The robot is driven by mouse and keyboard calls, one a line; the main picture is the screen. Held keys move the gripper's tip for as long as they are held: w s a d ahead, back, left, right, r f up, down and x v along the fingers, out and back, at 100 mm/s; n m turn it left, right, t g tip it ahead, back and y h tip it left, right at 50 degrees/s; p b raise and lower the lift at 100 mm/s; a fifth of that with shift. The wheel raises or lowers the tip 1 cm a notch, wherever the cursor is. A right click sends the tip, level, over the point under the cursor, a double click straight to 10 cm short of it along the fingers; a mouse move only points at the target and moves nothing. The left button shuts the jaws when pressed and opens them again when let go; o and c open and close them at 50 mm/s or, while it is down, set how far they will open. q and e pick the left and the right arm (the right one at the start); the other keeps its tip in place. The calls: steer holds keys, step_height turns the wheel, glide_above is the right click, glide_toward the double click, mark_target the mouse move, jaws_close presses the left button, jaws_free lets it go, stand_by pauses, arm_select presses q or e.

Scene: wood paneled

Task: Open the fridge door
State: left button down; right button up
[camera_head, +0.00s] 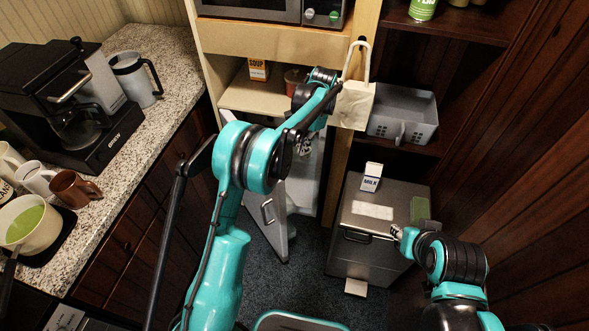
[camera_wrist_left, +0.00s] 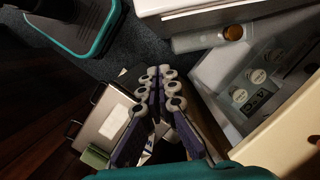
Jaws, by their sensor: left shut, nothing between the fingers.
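The small fridge stands in the wooden cabinet, and its pale interior (camera_head: 308,175) shows. Its light grey door (camera_head: 270,225), with a bar handle (camera_head: 267,210), is swung outward to the left and stands open. My left gripper (camera_head: 303,146) is at the fridge opening, partly hidden by its own arm, and apart from the handle. In the left wrist view the left gripper (camera_wrist_left: 166,82) is shut and empty. The fridge interior (camera_wrist_left: 225,75) with several round-topped items lies to its right. My right gripper (camera_head: 397,231) is in front of the bin; its fingers are too small to judge.
A grey bin (camera_head: 350,235) with a milk carton (camera_head: 371,177) on top stands right of the fridge. A granite counter (camera_head: 180,60) with a coffee machine (camera_head: 75,100) is on the left. A bag (camera_head: 355,105) hangs on the cabinet post. Dark carpet is clear in front.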

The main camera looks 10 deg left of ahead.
arm_select(q)
steer(key=s+a+f+b, duration=0.4)
steer(key=f, duration=0.5)
steer(key=shift+s+a+f, duration=0.2)
steer(key=shift+s+f, duration=0.1)
steer(key=shift+f, duration=0.1)
steer(key=shift+s, duration=0.1)
steer(key=s+a+m, duration=0.2)
steer(key=s+a, duration=0.4)
steer(key=a, duration=0.4)
steer(key=s+a+m+t+b, duration=0.1)
steer(key=s+a+m, duration=0.2)
steer(key=s+a, duration=0.3)
steer(key=s+a+m, duration=0.2)
steer(key=s+a, duration=0.4)
steer(key=a, duration=0.8)
steer(key=shift+m+t+y, duration=0.3)
steer(key=shift+m+y, duration=0.1)
steer(key=shift+a, duration=0.1)
